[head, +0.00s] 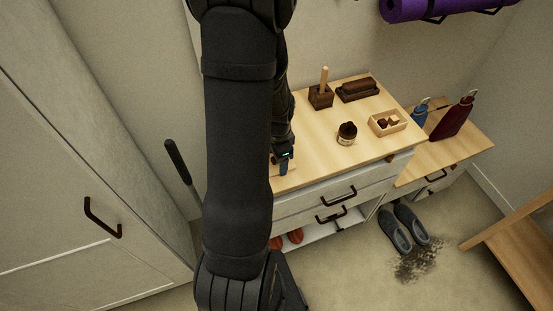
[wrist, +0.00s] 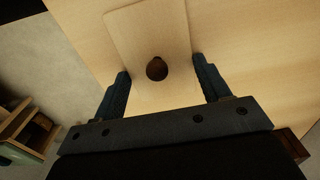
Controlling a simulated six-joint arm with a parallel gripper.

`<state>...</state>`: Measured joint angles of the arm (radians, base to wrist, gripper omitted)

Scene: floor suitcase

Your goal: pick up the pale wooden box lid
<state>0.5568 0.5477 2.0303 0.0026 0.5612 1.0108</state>
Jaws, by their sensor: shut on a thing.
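The pale wooden box lid (wrist: 148,32) shows in the wrist view as a flat pale panel with a dark round knob (wrist: 157,68). My gripper (wrist: 161,65) has one blue finger at each side edge of the lid and is shut on it, with the knob between the fingers. In the head view my gripper (head: 284,166) is at the left front of the wooden cabinet top (head: 310,150), and a small piece of the lid (head: 277,171) shows beside it. My arm hides much of this area. I cannot tell whether the lid touches the top.
On the cabinet top stand a dark block with a wooden stick (head: 321,96), a dark brush (head: 358,89), a small jar (head: 347,134) and an open pale box (head: 388,123) holding dark pieces. A red bottle (head: 453,117) stands on the lower bench at right. Shoes (head: 402,228) lie on the floor.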

